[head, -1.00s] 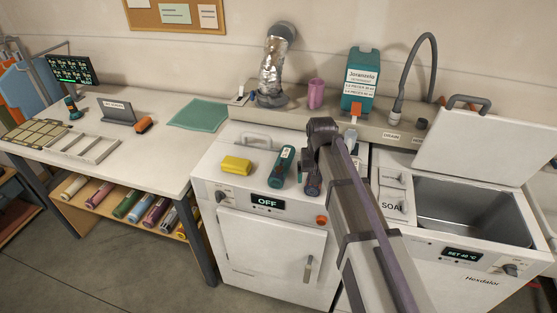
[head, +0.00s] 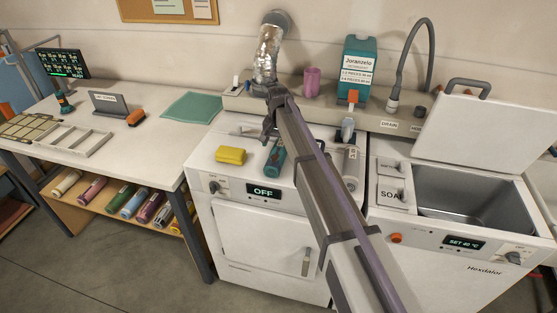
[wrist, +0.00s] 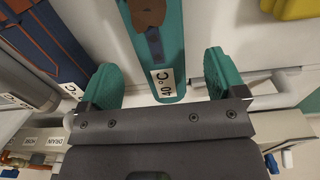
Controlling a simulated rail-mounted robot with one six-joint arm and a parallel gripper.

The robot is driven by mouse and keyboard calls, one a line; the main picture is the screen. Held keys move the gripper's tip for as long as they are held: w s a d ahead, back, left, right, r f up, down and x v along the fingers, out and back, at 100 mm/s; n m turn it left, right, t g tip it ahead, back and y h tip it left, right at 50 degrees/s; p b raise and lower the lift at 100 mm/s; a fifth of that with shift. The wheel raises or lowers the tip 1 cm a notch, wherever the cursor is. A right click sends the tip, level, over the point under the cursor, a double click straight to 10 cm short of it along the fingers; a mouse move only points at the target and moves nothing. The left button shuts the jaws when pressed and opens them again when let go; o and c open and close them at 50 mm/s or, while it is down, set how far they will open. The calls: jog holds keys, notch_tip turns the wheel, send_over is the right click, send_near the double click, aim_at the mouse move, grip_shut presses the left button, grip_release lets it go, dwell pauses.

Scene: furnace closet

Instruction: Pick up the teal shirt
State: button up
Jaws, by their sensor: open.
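The teal shirt (head: 274,156) is a rolled teal bundle lying on top of the white machine marked OFF. In the wrist view the teal shirt (wrist: 170,50) shows a brown patch and a white 40 °C label, and it lies between my fingers. My gripper (head: 268,132) is at the bundle's far end, and my arm passes just to its right. In the wrist view my gripper (wrist: 160,84) is open, its teal finger pads apart on either side with gaps to the bundle. I cannot tell its exact height above the shirt.
A yellow bundle (head: 231,155) lies left of the shirt. A navy bundle with orange lines (wrist: 45,40) and a grey bundle (head: 351,168) lie on the other side. A silver duct (head: 267,55) and a teal detergent bottle (head: 358,70) stand behind. The open washer (head: 465,200) is right.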

aim_at(279, 149)
notch_tip(279, 149, down, 5)
jog(key=b, duration=0.3)
jog(key=shift+b, duration=0.35)
jog(key=shift+d+r, duration=0.1)
jog(key=shift+r, duration=0.2)
jog(key=c, duration=1.1)
jog(key=shift+p, duration=0.3)
